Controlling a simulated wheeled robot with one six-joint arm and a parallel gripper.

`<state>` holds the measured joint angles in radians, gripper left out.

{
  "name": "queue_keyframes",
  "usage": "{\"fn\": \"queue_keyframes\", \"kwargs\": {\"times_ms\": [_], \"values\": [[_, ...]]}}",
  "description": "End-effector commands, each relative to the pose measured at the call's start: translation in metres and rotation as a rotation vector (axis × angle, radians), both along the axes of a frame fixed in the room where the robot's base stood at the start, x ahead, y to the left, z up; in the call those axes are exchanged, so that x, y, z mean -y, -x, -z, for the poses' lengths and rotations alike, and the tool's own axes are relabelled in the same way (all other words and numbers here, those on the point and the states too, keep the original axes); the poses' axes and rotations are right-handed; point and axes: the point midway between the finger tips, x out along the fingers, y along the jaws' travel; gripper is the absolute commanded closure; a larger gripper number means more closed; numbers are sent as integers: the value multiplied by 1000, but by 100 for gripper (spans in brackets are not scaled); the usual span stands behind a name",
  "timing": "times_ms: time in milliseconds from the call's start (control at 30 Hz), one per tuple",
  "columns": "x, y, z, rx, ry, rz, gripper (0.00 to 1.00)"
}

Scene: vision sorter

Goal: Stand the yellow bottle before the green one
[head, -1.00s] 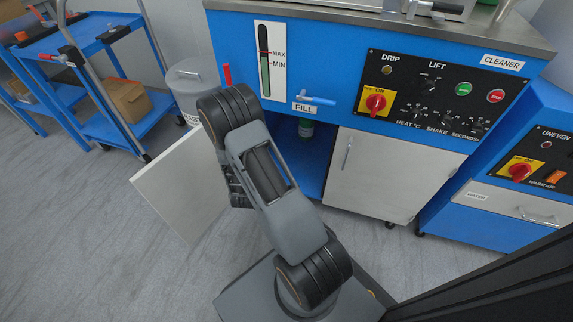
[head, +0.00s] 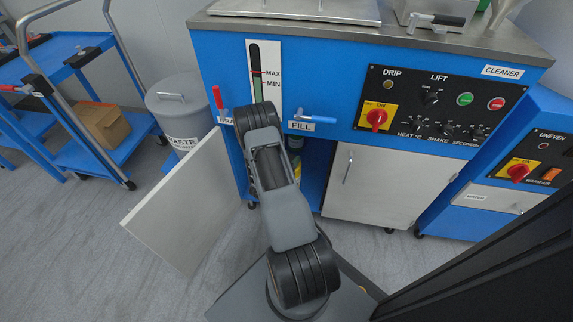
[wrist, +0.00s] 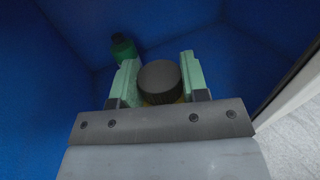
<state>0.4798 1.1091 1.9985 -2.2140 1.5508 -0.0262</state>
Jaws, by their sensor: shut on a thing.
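The yellow bottle shows in the wrist view as a round black cap (wrist: 160,80) with a sliver of yellow body below it. My gripper (wrist: 158,66) is shut on it, with one pale green finger on each side of the cap. The green bottle (wrist: 123,48) stands farther back and to the left in the blue cabinet, apart from the yellow one. In the head view a bit of the yellow bottle (head: 298,171) shows beside my arm at the open cabinet. My arm hides the gripper there. The yellow bottle's base is hidden.
The cabinet's open white door (head: 185,205) swings out to the left of my arm, and a closed door (head: 375,187) is on the right. Blue walls close in around my gripper. A grey waste bin (head: 182,105) and blue cart (head: 65,130) stand left.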

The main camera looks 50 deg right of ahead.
Motion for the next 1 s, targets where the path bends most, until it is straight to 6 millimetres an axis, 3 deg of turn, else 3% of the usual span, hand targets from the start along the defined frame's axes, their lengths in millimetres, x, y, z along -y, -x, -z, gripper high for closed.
{"fn": "queue_keyframes", "kwargs": {"times_ms": [200,400,600,1000], "values": [[27,-36,23,6,5,-3,100],[44,-56,50,3,4,-1,100],[56,-68,69,3,4,0,100],[64,-78,83,2,4,0,100]]}}
